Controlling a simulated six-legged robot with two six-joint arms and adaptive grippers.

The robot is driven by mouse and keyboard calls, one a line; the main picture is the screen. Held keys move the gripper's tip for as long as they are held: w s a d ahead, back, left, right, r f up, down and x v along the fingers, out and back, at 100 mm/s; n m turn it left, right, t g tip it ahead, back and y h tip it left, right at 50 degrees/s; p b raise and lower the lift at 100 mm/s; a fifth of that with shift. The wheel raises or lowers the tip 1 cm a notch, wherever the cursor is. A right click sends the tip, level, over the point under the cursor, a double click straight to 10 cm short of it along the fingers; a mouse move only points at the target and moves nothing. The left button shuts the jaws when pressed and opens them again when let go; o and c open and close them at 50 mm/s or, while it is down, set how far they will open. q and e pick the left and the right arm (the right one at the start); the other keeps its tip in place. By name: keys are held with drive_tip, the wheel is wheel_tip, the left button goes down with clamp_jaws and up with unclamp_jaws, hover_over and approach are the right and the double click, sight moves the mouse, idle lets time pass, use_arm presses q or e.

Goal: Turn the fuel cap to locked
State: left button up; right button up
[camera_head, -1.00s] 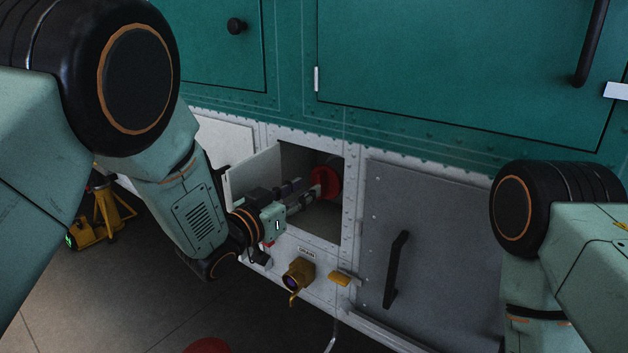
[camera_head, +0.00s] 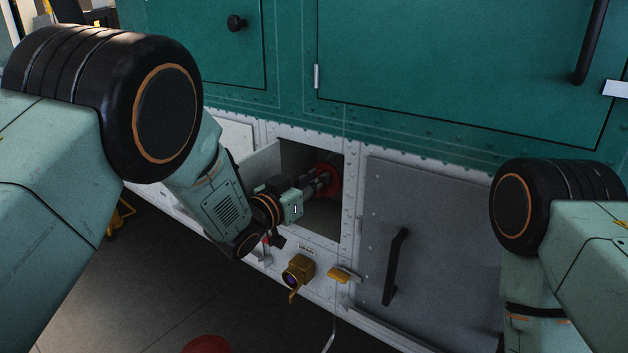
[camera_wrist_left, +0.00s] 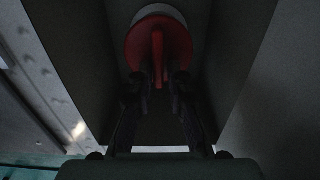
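The red fuel cap (camera_head: 333,178) sits inside a square recess in the white lower panel, with its hatch door (camera_head: 262,160) swung open to the left. In the left wrist view the round red cap (camera_wrist_left: 135,44) has a raised upright grip bar, and a pale neck shows behind it. My left gripper (camera_head: 319,182) reaches into the recess at the cap. In the wrist view its two dark fingers (camera_wrist_left: 157,82) stand apart on either side of the bar's lower end, with a gap visible. My right arm shows at the right, but its gripper is out of view.
The recess edges (camera_head: 344,200) surround my left gripper closely. Below are a brass drain fitting (camera_head: 298,272) and a yellow handle (camera_head: 340,274). A grey door (camera_head: 430,240) with a black handle is to the right. A red round object (camera_head: 207,345) shows at the bottom edge.

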use_arm(q)
drive_tip(key=shift+w+f, duration=0.1)
drive_tip(key=shift+c, duration=0.8)
clamp_jaws()
drive_tip(key=shift+s+a+r, duration=0.1)
drive_tip(key=shift+s+r, duration=0.15)
drive_tip(key=shift+s, duration=0.05)
drive_tip(key=m+b, duration=0.1)
drive_tip(key=m, duration=0.1)
drive_tip(key=m+b, duration=0.1)
drive_tip(key=m, duration=0.1)
drive_tip(key=shift+s+d, duration=0.2)
drive_tip(key=shift+d, duration=0.15)
